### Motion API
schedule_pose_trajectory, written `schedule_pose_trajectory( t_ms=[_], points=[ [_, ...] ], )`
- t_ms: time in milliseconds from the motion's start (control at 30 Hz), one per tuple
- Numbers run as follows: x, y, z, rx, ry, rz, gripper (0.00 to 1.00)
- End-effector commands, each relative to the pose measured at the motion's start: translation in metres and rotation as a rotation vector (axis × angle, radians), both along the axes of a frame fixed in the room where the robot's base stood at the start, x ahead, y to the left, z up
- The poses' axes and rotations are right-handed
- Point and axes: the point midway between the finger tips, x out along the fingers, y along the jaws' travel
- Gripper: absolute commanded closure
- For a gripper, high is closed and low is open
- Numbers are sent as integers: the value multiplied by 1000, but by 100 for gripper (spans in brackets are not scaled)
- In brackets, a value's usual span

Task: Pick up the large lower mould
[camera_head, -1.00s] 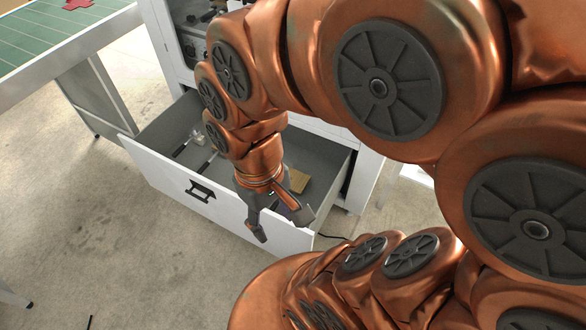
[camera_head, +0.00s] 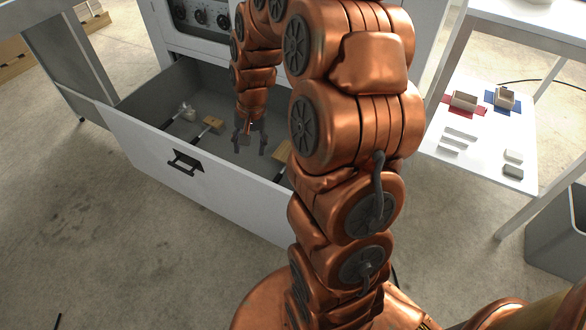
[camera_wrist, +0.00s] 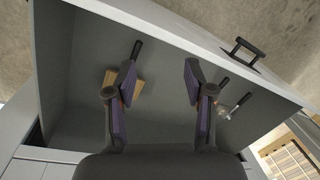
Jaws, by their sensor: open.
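My gripper (camera_head: 250,147) is open and empty, pointing down over the open drawer (camera_head: 150,155). Its two fingers also show spread apart in the wrist view (camera_wrist: 160,78). Inside the drawer lie a wooden-headed tool (camera_head: 212,123) with a dark handle, a pale-headed tool (camera_head: 188,113), and a wooden piece (camera_head: 284,166) partly hidden by my arm. In the wrist view a wooden piece (camera_wrist: 110,77) is partly behind the left finger, and a clear or metallic tool head (camera_wrist: 224,112) is beside the right finger. I cannot tell which thing is the large lower mould.
A white side table (camera_head: 470,170) at right holds a small box on a red mat (camera_head: 448,108), another on a blue mat (camera_head: 515,100), and several pale blocks. A grey bin (camera_head: 560,235) stands at lower right. The drawer walls surround my gripper. Open floor lies in front.

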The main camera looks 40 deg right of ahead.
Motion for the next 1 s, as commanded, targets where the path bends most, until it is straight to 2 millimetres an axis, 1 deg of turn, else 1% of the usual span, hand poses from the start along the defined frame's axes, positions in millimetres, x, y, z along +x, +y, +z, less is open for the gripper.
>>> schedule_pose_trajectory(
  t_ms=[33, 67, 100, 167, 200, 300, 400, 500, 633, 767, 900, 1000],
  points=[
    [9, -14, -39, 5, -3, -49, 47],
    [15, -22, -52, 8, -8, -78, 47],
    [21, -33, -71, 11, -12, -116, 47],
    [31, -51, -97, 12, -23, -175, 47],
    [37, -63, -116, 14, -28, -213, 47],
    [46, -91, -160, 15, -39, -304, 47],
    [54, -117, -195, 13, -51, -383, 47],
    [57, -136, -221, 13, -59, -442, 47],
    [58, -150, -238, 11, -63, -486, 47],
    [59, -154, -248, 10, -66, -499, 47],
    [61, -152, -261, 11, -65, -497, 47],
    [63, -151, -268, 9, -67, -497, 47]
  ],
)
